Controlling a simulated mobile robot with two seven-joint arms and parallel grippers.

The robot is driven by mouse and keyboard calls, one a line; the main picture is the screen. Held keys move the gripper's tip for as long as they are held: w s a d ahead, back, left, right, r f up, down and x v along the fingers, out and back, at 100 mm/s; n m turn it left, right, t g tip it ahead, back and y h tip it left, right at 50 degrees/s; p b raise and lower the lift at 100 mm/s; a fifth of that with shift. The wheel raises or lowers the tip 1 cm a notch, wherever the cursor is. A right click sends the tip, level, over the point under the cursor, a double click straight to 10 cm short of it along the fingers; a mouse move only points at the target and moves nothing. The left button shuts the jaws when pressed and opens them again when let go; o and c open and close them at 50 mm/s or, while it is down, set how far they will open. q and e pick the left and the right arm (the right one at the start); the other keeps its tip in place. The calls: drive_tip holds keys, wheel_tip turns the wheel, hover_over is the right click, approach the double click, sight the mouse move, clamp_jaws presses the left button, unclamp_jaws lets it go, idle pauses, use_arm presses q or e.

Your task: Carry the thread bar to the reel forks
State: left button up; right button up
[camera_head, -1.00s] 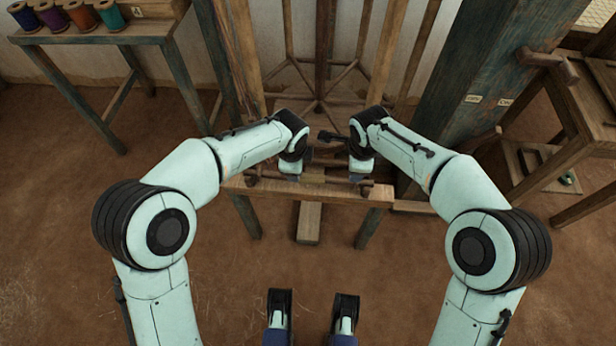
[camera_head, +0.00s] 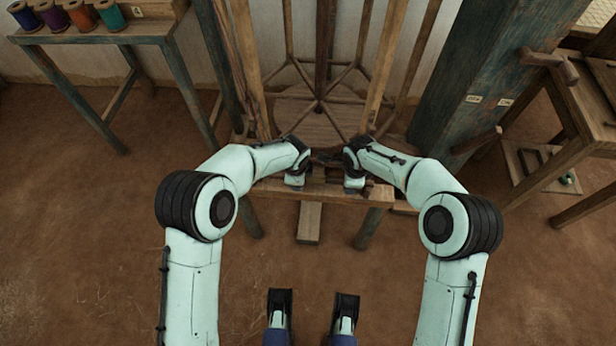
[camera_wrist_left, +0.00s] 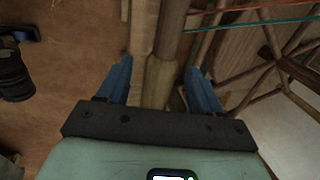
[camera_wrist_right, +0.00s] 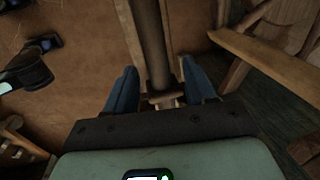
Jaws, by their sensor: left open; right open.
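The thread bar is a dark brown rod. In the left wrist view the rod (camera_wrist_left: 160,85) runs between the open fingers of my left gripper (camera_wrist_left: 165,85), with a paler section there. In the right wrist view the rod (camera_wrist_right: 152,45) lies between the open fingers of my right gripper (camera_wrist_right: 160,88). Neither gripper is closed on it; I cannot tell if they touch it. In the head view the left gripper (camera_head: 296,181) and right gripper (camera_head: 355,182) are over the bench, and the bar is largely hidden. A spoked wooden reel (camera_head: 320,104) stands behind; its forks cannot be made out clearly.
A wooden bench (camera_head: 335,193) lies under both grippers. A thick blue-green post (camera_head: 465,85) and a wooden stand (camera_head: 570,120) are at right. A table (camera_head: 100,32) with several thread spools stands at far left. Red and green threads cross the left wrist view.

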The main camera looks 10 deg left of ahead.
use_arm(q)
drive_tip(key=c, duration=1)
use_arm(e)
drive_tip(key=c, duration=1)
use_arm(q)
clamp_jaws()
use_arm(e)
clamp_jaws()
